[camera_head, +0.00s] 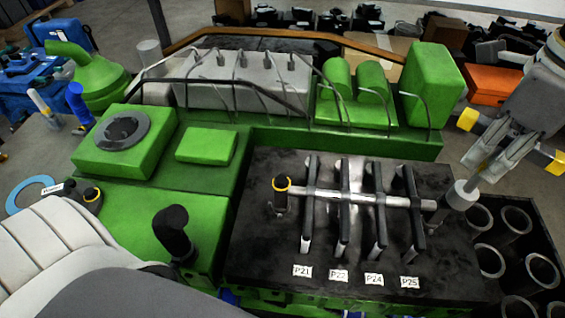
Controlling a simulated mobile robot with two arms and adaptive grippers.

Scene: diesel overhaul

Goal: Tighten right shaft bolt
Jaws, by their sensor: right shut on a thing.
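A silver shaft (370,199) lies across several upright dark plates on the black block (265,250). My right gripper (486,165) reaches down from the upper right, shut on a slim grey tool (473,182) just above this cylinder. Whether the tool joins the cylinder is unclear. My left gripper is not in view.
Labels such as P21 (302,271) lie before the plates. A crate of grey cylinders (515,218) stands at the right. The green engine body (205,185) with thin pipes fills the middle and back.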

